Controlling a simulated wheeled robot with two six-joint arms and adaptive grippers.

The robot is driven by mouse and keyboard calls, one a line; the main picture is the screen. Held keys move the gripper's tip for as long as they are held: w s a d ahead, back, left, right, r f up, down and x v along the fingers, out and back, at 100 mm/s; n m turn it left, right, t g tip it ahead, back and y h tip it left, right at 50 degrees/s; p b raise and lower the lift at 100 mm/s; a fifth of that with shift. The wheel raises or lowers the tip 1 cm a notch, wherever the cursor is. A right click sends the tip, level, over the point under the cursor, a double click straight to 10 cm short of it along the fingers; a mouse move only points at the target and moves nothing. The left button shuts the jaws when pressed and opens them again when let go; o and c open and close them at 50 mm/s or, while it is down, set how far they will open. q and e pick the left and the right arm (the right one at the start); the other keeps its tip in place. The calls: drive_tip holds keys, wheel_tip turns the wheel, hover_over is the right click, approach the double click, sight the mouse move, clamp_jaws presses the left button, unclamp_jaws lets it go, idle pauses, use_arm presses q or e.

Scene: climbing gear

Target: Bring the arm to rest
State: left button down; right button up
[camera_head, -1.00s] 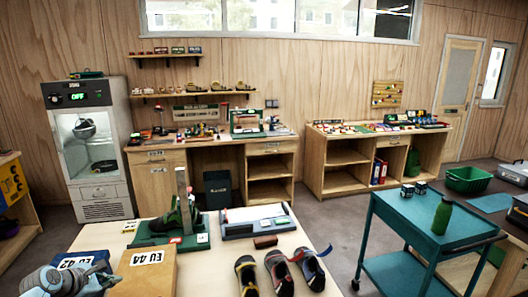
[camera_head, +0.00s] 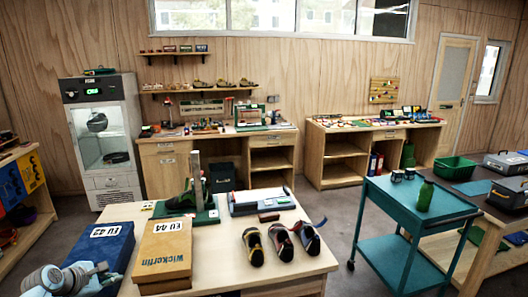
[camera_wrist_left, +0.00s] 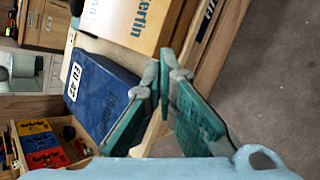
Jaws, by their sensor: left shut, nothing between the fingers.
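My left gripper (camera_head: 98,270) is at the lower left of the head view, in front of the blue shoe box. In the left wrist view its green-padded fingers (camera_wrist_left: 165,85) are shut with nothing held between them. The blue shoe box (camera_head: 82,252) with an EU label lies on the table, and it also shows in the wrist view (camera_wrist_left: 100,95) just left of the fingers. The wooden-coloured Wickerfin box (camera_head: 163,258), labelled EU 44, lies to its right. My right gripper is not in view.
The light table (camera_head: 215,262) holds a green foot-measuring device (camera_head: 192,212), a grey-blue device (camera_head: 262,203) and several climbing shoes (camera_head: 281,245). Floor between table and cart is clear.

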use_arm(q)
drive_tip(key=a+f+m+y+b, duration=0.1)
drive_tip(key=a+f+m+y, duration=0.3)
drive_tip(key=f+m, duration=0.45)
drive_tip(key=s+d+f+m+g+b, duration=0.15)
drive_tip(key=s+d+f+m, duration=0.35)
drive_tip(key=f, duration=0.5)
drive_tip(key=s+d+f+m+g+b, duration=0.1)
drive_tip(key=s+d+f+m+b, duration=0.1)
drive_tip(key=s+f+m, duration=0.65)
drive_tip(key=s+d+f+m+g+h+b, duration=0.1)
drive_tip(key=s+d+f+b, duration=0.1)
drive_tip(key=s+d+f, duration=0.5)
drive_tip(key=s+d+f+m+g+b, duration=0.1)
drive_tip(key=s+d+f, duration=0.2)
drive_tip(key=s+f, duration=0.7)
drive_tip(key=s+d+f+g+b, duration=0.1)
drive_tip(key=s+d+f+g, duration=0.1)
drive_tip(key=s, duration=0.9)
drive_tip(key=s+d+f+g+h+b, duration=0.1)
drive_tip(key=s+d+f, duration=0.4)
drive_tip(key=s, duration=0.6)
drive_tip(key=shift+d+f+m+g, duration=0.25)
drive_tip(key=shift+d+m+g, duration=0.15)
drive_tip(key=shift+d, duration=0.65)
drive_tip(key=shift+w, duration=0.1)
